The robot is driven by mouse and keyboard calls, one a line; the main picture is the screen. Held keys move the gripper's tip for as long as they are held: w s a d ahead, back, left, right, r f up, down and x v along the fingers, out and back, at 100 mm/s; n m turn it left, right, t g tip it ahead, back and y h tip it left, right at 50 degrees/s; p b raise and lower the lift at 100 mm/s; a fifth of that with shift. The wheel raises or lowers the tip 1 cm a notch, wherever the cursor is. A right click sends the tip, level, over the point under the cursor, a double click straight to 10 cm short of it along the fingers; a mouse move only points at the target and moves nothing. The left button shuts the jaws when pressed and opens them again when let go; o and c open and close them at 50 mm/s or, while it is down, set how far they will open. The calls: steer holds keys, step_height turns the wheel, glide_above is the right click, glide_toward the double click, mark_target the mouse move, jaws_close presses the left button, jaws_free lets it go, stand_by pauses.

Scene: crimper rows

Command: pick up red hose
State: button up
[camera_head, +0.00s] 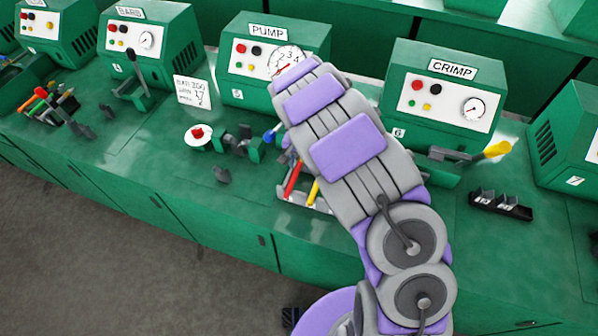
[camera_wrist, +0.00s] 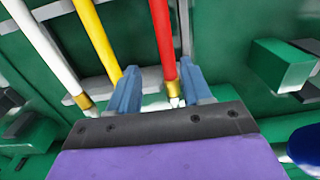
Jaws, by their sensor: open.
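The red hose (camera_head: 292,180) lies in a light tray (camera_head: 321,207) on the green bench, partly covered by my arm in the head view. In the wrist view the red hose (camera_wrist: 162,42) runs down between the two blue fingers of my gripper (camera_wrist: 158,88), closer to the right finger. Its metal end (camera_wrist: 173,90) shows near the gripper's dark base. The fingers stand apart, one on each side of the hose; contact cannot be told. My fingertips are hidden in the head view.
A yellow hose (camera_wrist: 97,40) lies just left of my left finger, and a white hose (camera_wrist: 42,45) farther left. A green block (camera_wrist: 280,66) stands to the right, with a blue rounded thing (camera_wrist: 306,146) below it. The CRIMP machine (camera_head: 443,90) and PUMP machine (camera_head: 262,68) stand behind.

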mark_target(296, 170)
steer(key=f, duration=0.1)
steer(key=a+f, duration=0.1)
steer(key=f, duration=0.1)
steer(key=shift+a, duration=0.6)
steer(key=shift+c, duration=0.8)
steer(key=shift+d, duration=0.8)
steer(key=c, duration=0.5)
steer(key=shift+c, duration=1.2)
steer(key=shift+a, duration=0.45)
jaws_close()
